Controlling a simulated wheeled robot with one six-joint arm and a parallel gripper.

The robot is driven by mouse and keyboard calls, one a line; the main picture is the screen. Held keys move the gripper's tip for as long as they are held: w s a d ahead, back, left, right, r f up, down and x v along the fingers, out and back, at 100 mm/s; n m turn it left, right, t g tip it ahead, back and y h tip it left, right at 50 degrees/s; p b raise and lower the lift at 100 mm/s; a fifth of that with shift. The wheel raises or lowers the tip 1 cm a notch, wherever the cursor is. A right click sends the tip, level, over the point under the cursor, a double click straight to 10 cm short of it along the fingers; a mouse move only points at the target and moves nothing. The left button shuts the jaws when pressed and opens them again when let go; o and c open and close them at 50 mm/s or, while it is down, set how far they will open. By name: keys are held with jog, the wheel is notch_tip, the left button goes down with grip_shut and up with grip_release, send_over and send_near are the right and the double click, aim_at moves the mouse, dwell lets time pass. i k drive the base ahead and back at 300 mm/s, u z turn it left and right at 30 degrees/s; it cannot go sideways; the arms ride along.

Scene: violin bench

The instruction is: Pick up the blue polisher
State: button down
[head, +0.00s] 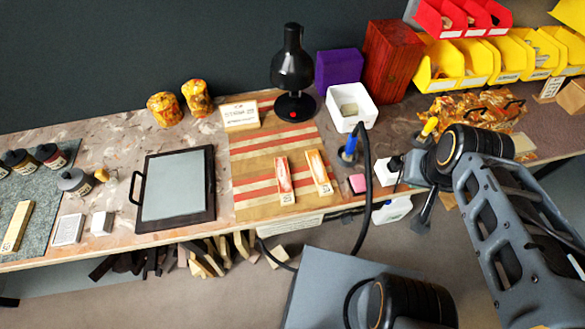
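The blue polisher (349,150) appears to be the small upright blue tool on the bench, right of the striped mat (262,186). A black cable passes close beside it and hangs over the bench's front edge. My gripper (420,182) is to the right of the polisher, apart from it, near the bench's front edge. My arm reaches in from the right. The gripper's fingers are dark and small at this angle, so I cannot tell their opening. I see nothing clearly held.
A white bin (352,105) stands behind the polisher. A pink block (357,184) lies in front, and a white box (390,170) sits between polisher and gripper. A black lamp (293,70) stands behind the mat. Two labelled wooden pieces lie on the mat.

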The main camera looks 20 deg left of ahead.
aim_at(347, 155)
jog(key=z, duration=1.6)
jog(key=i, duration=1.45)
jog(key=u, duration=4)
